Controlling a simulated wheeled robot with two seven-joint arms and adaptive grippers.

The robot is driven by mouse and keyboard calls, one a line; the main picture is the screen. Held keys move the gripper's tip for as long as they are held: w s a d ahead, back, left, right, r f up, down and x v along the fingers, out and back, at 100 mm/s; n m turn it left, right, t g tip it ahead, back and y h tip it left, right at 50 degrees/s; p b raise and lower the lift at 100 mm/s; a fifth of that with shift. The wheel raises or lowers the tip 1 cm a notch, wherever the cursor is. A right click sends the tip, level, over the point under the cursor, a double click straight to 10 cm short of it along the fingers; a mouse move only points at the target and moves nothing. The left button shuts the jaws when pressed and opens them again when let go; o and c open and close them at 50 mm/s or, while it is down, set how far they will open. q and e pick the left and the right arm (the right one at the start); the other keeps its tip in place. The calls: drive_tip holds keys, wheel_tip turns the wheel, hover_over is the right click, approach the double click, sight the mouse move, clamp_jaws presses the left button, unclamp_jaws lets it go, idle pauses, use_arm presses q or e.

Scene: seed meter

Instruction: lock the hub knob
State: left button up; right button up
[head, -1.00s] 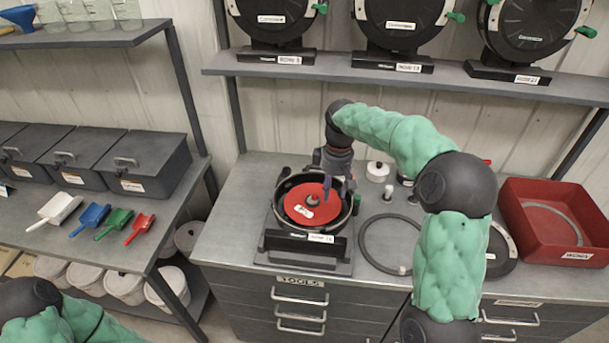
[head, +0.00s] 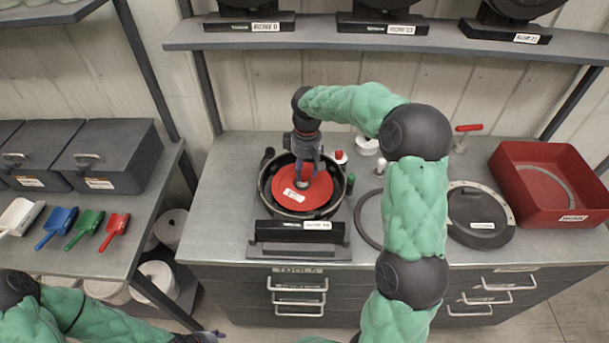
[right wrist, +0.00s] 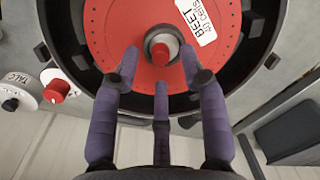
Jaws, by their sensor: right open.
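The seed meter (head: 266,205) stands open on the bench, with a red seed disc (head: 290,199) in its black housing. The disc's label reads BEET in the right wrist view (right wrist: 120,45). The hub knob (right wrist: 161,47) is at the disc's centre, a round grey piece with a red middle. My right gripper (head: 307,174) is over the hub from behind. In the right wrist view its purple fingers (right wrist: 160,75) are spread open, just below the knob, with nothing between them. Contact cannot be told. My left gripper (head: 208,336) is partly in view at the bottom edge, its fingers unclear.
A black ring (head: 368,218), a round dark cover (head: 478,222) and a red tray (head: 590,212) lie to the right. A shelf (head: 430,38) with other meters hangs above. Scoops (head: 88,222) lie on the left bench.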

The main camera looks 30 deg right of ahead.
drive_tip(key=shift+f, duration=1.1)
clamp_jaws()
